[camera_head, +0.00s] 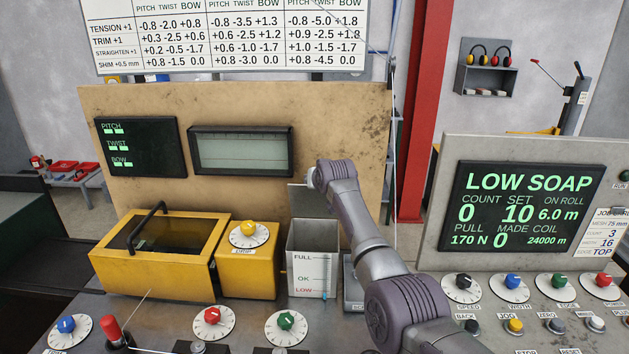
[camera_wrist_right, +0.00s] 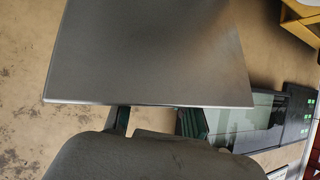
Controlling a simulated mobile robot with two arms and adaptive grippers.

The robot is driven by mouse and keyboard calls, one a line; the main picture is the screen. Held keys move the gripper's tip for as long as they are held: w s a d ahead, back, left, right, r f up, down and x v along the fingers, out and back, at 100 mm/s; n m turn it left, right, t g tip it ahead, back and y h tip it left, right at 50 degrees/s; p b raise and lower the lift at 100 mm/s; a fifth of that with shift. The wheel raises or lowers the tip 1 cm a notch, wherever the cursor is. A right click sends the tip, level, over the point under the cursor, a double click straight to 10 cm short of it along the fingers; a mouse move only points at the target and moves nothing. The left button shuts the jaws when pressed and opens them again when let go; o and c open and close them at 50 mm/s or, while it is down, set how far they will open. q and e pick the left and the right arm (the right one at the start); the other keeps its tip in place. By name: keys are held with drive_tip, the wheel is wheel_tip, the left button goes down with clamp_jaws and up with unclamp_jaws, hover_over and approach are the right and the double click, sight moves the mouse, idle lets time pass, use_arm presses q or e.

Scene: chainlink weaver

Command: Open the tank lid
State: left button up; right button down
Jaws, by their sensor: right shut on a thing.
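The soap tank (camera_head: 312,262) is a light grey box with FULL, OK and LOW marks, at the centre of the head view. Its grey lid (camera_head: 301,202) stands raised, roughly upright, at the back of the tank, and the tank's top looks open. My right arm reaches over from the lower right, and its wrist end is beside the lid. The lid (camera_wrist_right: 150,50) fills the upper middle of the right wrist view. My right gripper (camera_wrist_right: 157,112) is shut on the lid's near edge; its fingertips are mostly hidden. My left gripper is not in view.
A yellow box with a dark window (camera_head: 160,245) and a yellow dial box (camera_head: 247,262) stand left of the tank. A tan panel (camera_head: 240,110) with screens rises behind. A LOW SOAP display (camera_head: 520,215) and several knobs are at the right.

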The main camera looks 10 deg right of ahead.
drive_tip(key=shift+s+d+f, duration=0.1)
drive_tip(key=shift+f, duration=0.4)
drive_tip(key=c, duration=1)
unclamp_jaws()
drive_tip(key=shift+o, duration=0.7)
drive_tip(key=shift+w+d+f, duration=0.1)
drive_tip(key=shift+w+d, duration=0.05)
drive_tip(key=shift+w, duration=0.2)
drive_tip(key=shift+s+r, duration=0.3)
drive_tip(key=shift+r, duration=0.1)
drive_tip(key=v, duration=1.1)
drive_tip(key=shift+s+f, duration=0.1)
drive_tip(key=shift+c, duration=0.3)
